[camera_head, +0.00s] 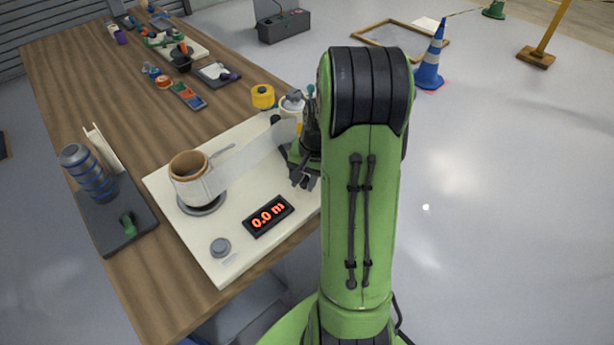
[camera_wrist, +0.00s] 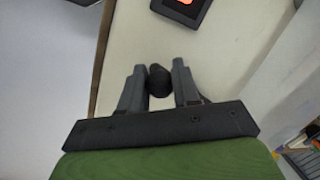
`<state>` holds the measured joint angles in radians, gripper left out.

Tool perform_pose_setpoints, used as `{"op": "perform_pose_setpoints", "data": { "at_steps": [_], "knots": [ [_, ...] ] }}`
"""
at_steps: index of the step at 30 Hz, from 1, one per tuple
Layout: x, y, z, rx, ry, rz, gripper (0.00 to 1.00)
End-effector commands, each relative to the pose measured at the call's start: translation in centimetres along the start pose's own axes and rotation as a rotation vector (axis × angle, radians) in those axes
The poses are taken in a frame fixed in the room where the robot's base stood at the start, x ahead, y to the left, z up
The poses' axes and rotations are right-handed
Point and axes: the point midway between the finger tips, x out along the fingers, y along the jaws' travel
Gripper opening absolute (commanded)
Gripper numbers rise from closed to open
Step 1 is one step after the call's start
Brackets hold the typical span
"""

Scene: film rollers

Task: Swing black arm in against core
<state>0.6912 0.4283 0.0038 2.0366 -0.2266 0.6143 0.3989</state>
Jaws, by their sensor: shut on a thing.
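My gripper (camera_wrist: 158,72) is shut on the round black end of the black arm (camera_wrist: 159,82), which sits between the two fingers. In the head view my gripper (camera_head: 304,182) is low over the right part of the pale board, partly hidden by my green arm. The rest of the black arm is hidden in both views. The cardboard core (camera_head: 189,164) stands upright on a grey disc at the board's left, apart from my gripper. A pale film band (camera_head: 245,160) runs from the core towards the right, behind my gripper.
The pale board (camera_head: 228,262) bears a display (camera_head: 269,216) reading 0.0 m and a grey round knob (camera_head: 220,247). A yellow roll (camera_head: 262,96) stands behind the film. Small tools lie farther back.

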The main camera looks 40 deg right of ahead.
Motion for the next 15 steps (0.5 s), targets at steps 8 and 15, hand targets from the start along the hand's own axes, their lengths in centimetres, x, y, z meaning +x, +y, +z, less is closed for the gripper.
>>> {"op": "perform_pose_setpoints", "data": {
  "at_steps": [8,15],
  "knots": [
    [-0.04,-0.2,0.05,0.019,0.006,-0.002,0.0],
    [-0.03,-0.22,0.06,0.018,0.006,-0.002,0.33]
  ]
}}
